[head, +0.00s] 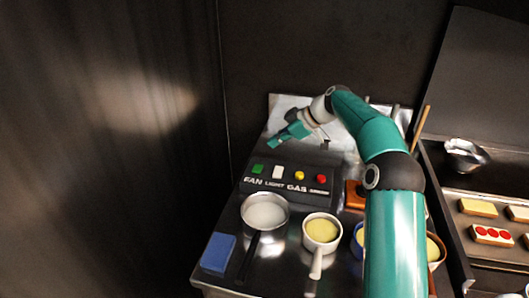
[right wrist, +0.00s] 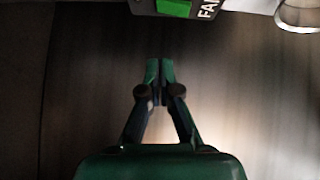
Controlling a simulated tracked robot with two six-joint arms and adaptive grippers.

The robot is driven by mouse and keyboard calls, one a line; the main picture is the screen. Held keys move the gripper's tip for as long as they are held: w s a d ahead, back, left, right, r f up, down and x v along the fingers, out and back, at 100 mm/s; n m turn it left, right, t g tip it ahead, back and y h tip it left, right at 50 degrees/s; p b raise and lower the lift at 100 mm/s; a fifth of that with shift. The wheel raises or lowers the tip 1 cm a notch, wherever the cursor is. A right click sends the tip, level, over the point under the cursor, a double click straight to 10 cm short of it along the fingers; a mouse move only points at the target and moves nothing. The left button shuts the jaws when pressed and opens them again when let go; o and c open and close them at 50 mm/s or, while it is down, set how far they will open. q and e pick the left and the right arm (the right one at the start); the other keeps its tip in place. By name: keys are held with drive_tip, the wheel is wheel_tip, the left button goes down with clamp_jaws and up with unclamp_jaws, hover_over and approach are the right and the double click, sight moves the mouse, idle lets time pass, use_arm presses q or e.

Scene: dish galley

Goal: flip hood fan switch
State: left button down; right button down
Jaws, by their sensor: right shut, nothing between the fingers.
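The fan switch is a green rocker (head: 258,169) at the left end of a dark control panel (head: 290,182), above the label FAN. It also shows at the top edge of the right wrist view (right wrist: 173,8), partly cut off. My right gripper (head: 272,143) is shut and empty. In the head view it appears above and slightly right of the green rocker, apart from it. Its closed fingertips show in the right wrist view (right wrist: 160,62), below the rocker in the picture. I cannot tell which way the rocker is tipped. My left gripper is not in view.
Beside the green rocker are a white light switch (head: 277,172), a yellow button (head: 299,175) and a red button (head: 321,178). A steel pan (head: 247,205), a white pot (head: 306,229) and a blue block (head: 218,252) stand in front. A dark wall is at the left.

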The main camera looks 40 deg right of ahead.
drive_tip(key=shift+w+d+v, duration=0.1)
drive_tip(key=shift+d+v, duration=0.05)
drive_tip(key=shift+v, duration=0.85)
drive_tip(key=shift+w+d+v, duration=0.1)
drive_tip(key=shift+d+v, duration=0.05)
drive_tip(key=shift+v, duration=0.8)
